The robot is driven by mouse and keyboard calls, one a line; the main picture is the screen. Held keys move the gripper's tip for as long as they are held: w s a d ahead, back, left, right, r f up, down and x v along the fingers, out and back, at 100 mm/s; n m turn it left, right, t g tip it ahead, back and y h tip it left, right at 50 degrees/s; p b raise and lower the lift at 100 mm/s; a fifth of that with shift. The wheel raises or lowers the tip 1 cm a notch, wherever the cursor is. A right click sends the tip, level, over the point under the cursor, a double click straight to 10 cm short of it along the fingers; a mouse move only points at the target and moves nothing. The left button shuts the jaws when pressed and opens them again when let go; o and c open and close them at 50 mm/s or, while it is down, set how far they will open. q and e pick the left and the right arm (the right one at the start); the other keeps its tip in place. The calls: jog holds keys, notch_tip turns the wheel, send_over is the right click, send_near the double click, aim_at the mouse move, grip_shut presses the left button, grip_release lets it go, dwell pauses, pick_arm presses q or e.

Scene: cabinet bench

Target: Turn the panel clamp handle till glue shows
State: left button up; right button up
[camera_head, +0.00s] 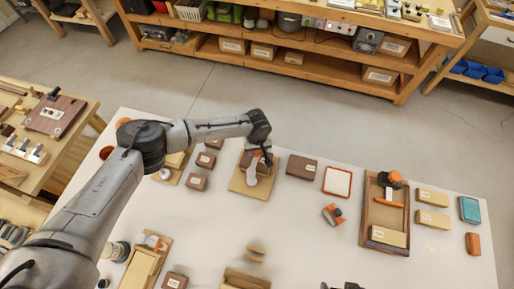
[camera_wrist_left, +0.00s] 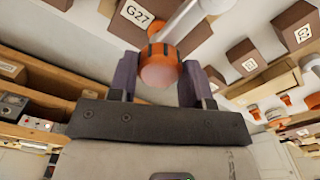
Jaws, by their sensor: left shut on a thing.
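My left gripper (camera_head: 264,158) is at the clamp on a light wooden board (camera_head: 240,186) in the middle of the white table. In the left wrist view the left gripper (camera_wrist_left: 158,82) is shut on an orange handle (camera_wrist_left: 160,68) with dark bands, one finger on each side. A pale rod (camera_wrist_left: 185,22) runs from this handle. In the head view the orange handle (camera_head: 257,153) is partly hidden by the gripper. I cannot make out any glue at the clamp. A dark shape (camera_head: 345,286) at the bottom edge may be the tip of my right gripper; its fingers are unclear.
A brown tray (camera_head: 368,215) with another orange-handled tool stands to the right. A dark brown block (camera_head: 301,167) and a red-rimmed white square (camera_head: 337,181) lie close to the clamp. Several labelled blocks are spread around.

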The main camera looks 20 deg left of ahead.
pick_arm(q)
jog(key=m+p, duration=0.1)
jog(key=p, duration=0.1)
jog(key=shift+s+r+p, duration=0.15)
jog(key=shift+p, duration=0.25)
jog(key=shift+m+p, duration=0.7)
jog(key=shift+m, duration=1.8)
jog(key=o, duration=0.9)
jog(key=shift+o, duration=0.2)
